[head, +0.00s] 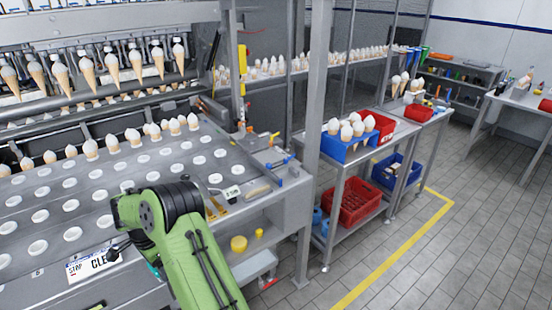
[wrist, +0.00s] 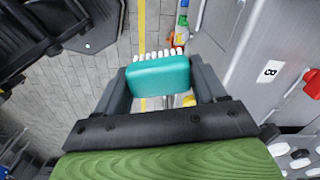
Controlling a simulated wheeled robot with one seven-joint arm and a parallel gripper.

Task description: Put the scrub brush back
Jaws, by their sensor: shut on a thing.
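The scrub brush (wrist: 158,78) has a teal block and a row of white bristles. My gripper (wrist: 164,76) is shut on it in the wrist view, with a dark finger against each short side. The bristles point away from the palm, and the brush is over the floor in that view. In the head view my green arm hides most of the gripper. A small teal patch (head: 153,268) shows beside the arm there, low in front of the machine's edge. I cannot tell which place belongs to the brush.
The cone machine's plate (head: 100,190) with round holes lies left and behind my arm. A lower shelf (head: 245,262) has yellow items (head: 239,244). A metal post (head: 318,120) stands to the right, near a cart with a red crate (head: 357,203). The tiled floor at right is open.

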